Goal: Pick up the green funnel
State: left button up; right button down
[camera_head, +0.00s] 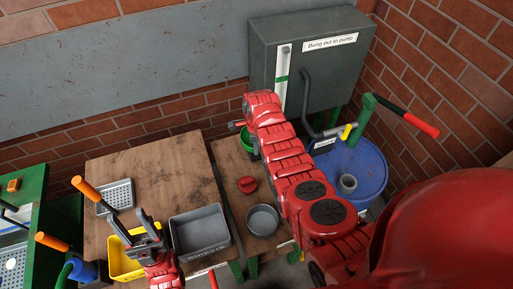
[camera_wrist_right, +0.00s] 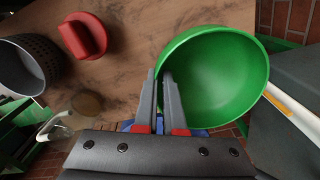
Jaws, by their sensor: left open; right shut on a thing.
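The green funnel (camera_wrist_right: 222,75) is large in the right wrist view, its wide mouth facing the camera. My right gripper (camera_wrist_right: 160,76) is shut on the funnel's left rim, one finger outside the wall and one inside. In the head view a part of the funnel (camera_head: 246,141) shows beside the end of my red right arm, which hides the rest. I cannot tell whether the funnel touches the wooden top. My left gripper (camera_head: 148,222) is open and empty above the yellow bin.
A red knob-like piece (camera_head: 247,185) and a round grey container (camera_head: 262,220) stand on the narrow wooden top (camera_head: 229,170). A grey bin (camera_head: 200,230) and a yellow bin (camera_head: 120,262) are on the left table. A blue drum (camera_head: 355,165) and grey cabinet (camera_head: 300,65) stand right.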

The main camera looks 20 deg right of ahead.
jog(key=shift+r, duration=0.1)
jog(key=shift+w+r+b, duration=0.15)
jog(key=shift+r+b, duration=0.15)
jog(key=shift+r, duration=0.85)
notch_tip(320, 180, up, 5)
jog(key=b, duration=0.3)
jog(key=shift+f, duration=0.15)
notch_tip(320, 180, up, 3)
jog(key=shift+f+p, duration=0.1)
jog(key=shift+p, duration=1)
